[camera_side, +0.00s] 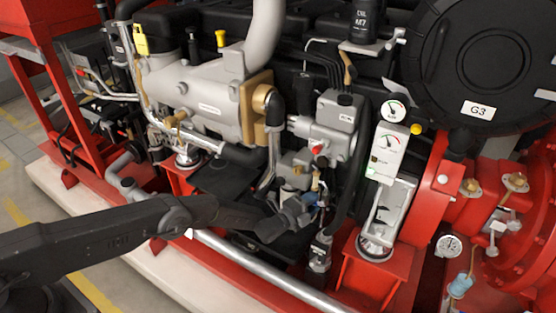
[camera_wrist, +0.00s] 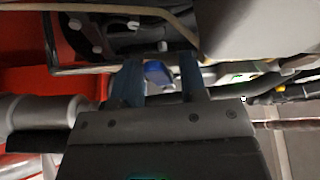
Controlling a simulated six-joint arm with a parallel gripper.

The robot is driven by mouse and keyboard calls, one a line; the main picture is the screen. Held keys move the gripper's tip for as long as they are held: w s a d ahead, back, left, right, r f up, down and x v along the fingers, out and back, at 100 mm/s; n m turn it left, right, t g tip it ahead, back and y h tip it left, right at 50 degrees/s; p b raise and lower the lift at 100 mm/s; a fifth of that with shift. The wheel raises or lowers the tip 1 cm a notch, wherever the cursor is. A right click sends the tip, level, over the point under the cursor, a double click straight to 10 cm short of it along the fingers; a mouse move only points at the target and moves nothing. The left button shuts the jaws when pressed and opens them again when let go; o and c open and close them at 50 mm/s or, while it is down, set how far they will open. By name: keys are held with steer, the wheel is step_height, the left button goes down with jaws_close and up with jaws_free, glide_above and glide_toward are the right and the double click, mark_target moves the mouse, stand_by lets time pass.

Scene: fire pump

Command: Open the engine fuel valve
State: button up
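A small blue handle (camera_wrist: 158,73) shows between the two fingers in the wrist view. It looks like a valve lever, but no label on it is readable. In the side view my gripper (camera_side: 306,200) reaches in from the left, low in front of the engine, among small fittings and hoses. The valve body is mostly hidden behind my gripper and too small to make out.
A red-tipped fitting (camera_side: 318,150) and a grey filter block (camera_side: 338,110) stand above my gripper. A black hose (camera_side: 352,190) runs close on its right. A gauge panel (camera_side: 388,152) stands farther right. A silver pipe (camera_side: 265,272) runs below along the red frame.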

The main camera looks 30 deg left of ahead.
steer(key=shift+w+d+r+m, duration=0.1)
steer(key=shift+w+r+m, duration=0.05)
steer(key=shift+r+m, duration=0.45)
steer(key=r+v, duration=0.1)
steer(key=v, duration=1.3)
steer(key=w+a+r+n+g+y, duration=0.1)
steer(key=a+r+n+g+y, duration=0.1)
steer(key=r, duration=1)
steer(key=w+a+r+n+g+y, duration=0.1)
steer(key=a+r+n, duration=0.3)
steer(key=r, duration=0.8)
steer(key=shift+a+n+g+y, duration=0.2)
steer(key=shift+n+g+y, duration=0.4)
steer(key=shift+n+y, duration=0.45)
steer(key=shift+o, duration=0.2)
steer(key=shift+w, duration=0.15)
